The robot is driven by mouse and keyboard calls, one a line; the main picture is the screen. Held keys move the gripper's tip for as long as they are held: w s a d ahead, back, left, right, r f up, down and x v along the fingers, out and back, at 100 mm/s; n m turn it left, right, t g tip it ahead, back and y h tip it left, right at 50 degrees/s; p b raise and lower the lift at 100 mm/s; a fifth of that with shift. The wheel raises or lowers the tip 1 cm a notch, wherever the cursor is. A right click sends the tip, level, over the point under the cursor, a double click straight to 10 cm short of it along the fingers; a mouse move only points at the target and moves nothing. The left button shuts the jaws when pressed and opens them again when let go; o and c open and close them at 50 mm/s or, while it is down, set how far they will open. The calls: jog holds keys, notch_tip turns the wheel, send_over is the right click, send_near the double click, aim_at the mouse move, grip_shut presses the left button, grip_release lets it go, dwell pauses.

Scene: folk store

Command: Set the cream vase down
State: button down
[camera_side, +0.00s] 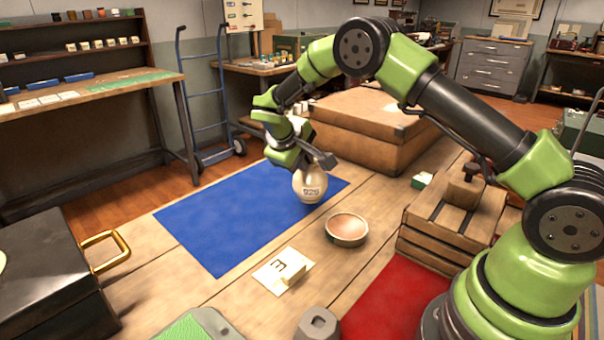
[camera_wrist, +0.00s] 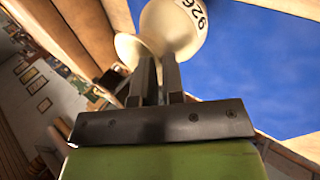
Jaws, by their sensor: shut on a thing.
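The cream vase (camera_side: 310,188) has a round body with dark digits on it. In the side view it is upright at the right part of the blue mat (camera_side: 225,225). I cannot tell whether its base touches the mat. My gripper (camera_side: 318,164) is shut on the upper part of the vase, and the fingers hide part of its neck. In the wrist view the vase (camera_wrist: 182,22) shows beyond the two dark fingers (camera_wrist: 157,75), with the blue mat (camera_wrist: 255,75) behind it.
A shallow reddish bowl (camera_side: 347,229) stands right of the mat. A card marked 3 (camera_side: 282,272) lies in front, with a small block on it. A large brown box (camera_side: 365,125) is behind the vase, and a wooden crate (camera_side: 447,225) stands to the right. Most of the mat is clear.

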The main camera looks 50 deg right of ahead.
aim_at(304, 175)
jog(key=shift+f, duration=1.4)
jog(key=c, duration=1.2)
grip_release()
jog(key=shift+f, duration=0.15)
jog(key=v, duration=1.2)
jog(key=shift+r, duration=0.3)
